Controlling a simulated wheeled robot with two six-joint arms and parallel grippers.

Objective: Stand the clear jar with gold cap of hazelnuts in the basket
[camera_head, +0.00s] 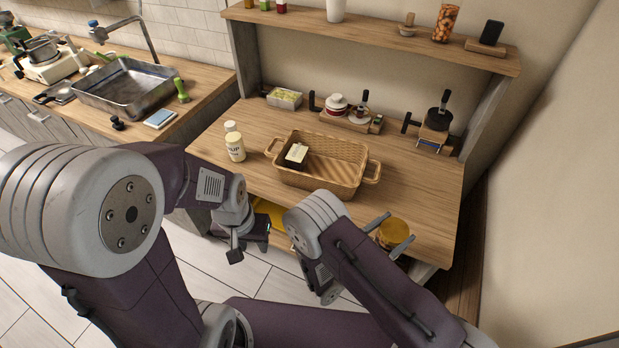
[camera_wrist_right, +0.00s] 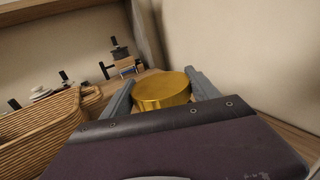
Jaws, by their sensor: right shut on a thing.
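The jar with the gold cap (camera_head: 392,232) is at the right front of the wooden table, beside the basket. In the right wrist view its gold cap (camera_wrist_right: 162,90) sits between my fingers; the cap hides the contents. My right gripper (camera_head: 390,236) is shut on this jar; I cannot tell whether the jar touches the table. The woven basket (camera_head: 340,184) stands mid-table, holding a dark box with a cream label (camera_head: 297,154) at its left. The basket also shows in the right wrist view (camera_wrist_right: 40,133). My left gripper (camera_head: 249,242) hangs before the table's front edge; its opening is unclear.
Cream bottles (camera_head: 235,147) stand left of the basket. A small tray of goods (camera_head: 350,121) and a stand with a dark-topped item (camera_head: 437,120) are behind it. A shelf (camera_head: 370,35) spans above the back. The basket's right half looks empty.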

